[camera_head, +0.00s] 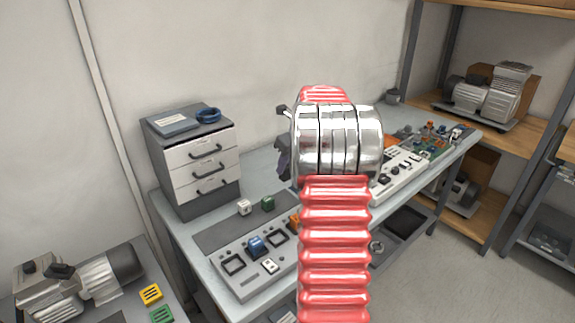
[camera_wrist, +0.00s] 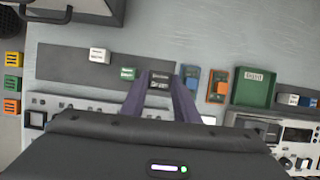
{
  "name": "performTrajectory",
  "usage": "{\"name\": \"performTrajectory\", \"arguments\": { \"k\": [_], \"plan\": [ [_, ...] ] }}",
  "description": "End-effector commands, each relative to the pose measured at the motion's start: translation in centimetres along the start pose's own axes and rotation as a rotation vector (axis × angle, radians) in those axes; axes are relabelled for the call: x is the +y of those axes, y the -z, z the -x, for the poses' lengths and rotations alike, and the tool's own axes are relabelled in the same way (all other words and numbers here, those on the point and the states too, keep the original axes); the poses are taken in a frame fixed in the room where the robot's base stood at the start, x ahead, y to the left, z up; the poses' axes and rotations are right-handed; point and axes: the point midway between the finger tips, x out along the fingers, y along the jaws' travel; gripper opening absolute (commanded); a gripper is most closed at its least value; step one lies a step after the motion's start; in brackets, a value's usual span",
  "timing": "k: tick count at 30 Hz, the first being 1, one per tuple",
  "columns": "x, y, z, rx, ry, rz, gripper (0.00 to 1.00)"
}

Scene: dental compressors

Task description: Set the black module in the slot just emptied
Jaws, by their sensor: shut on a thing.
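In the wrist view, my gripper (camera_wrist: 160,84) is shut on a black module (camera_wrist: 159,80) with a pale label, held between two purple fingers over the dark grey mat's right end. In the head view my arm hides most of the gripper, and the module cannot be made out. The light grey slot panel (camera_head: 236,290) lies along the bench front. It shows two empty dark-framed slots, a left one (camera_head: 233,265) and a right one (camera_head: 280,236), with a blue module (camera_head: 257,246) between them. In the wrist view, my gripper body covers most of the panel.
A white module (camera_head: 244,208) and a green module (camera_head: 268,203) stand on the dark mat (camera_head: 222,236). The green one is close left of my fingers in the wrist view (camera_wrist: 128,73). Right of them are a blue-grey piece (camera_wrist: 190,72), an orange piece (camera_wrist: 218,85) and a green tray (camera_wrist: 254,86).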

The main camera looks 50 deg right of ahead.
Motion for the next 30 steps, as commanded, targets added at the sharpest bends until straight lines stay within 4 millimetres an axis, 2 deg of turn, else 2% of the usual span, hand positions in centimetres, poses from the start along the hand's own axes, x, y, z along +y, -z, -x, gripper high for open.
{"name": "performTrajectory", "arguments": {
  "k": [5,10,16,21,30],
  "plan": [
    [1.6,2.3,1.4,-0.002,0.001,-0.002,0.05],
    [3.9,5.4,2.8,-0.002,0.002,-0.004,0.05],
    [6.1,8.5,3.6,-0.001,0.004,-0.007,0.05],
    [6.7,9.3,3.8,-0.001,0.005,-0.006,0.05],
    [6.7,9.3,3.8,0.000,0.005,-0.006,0.05]
  ]
}}
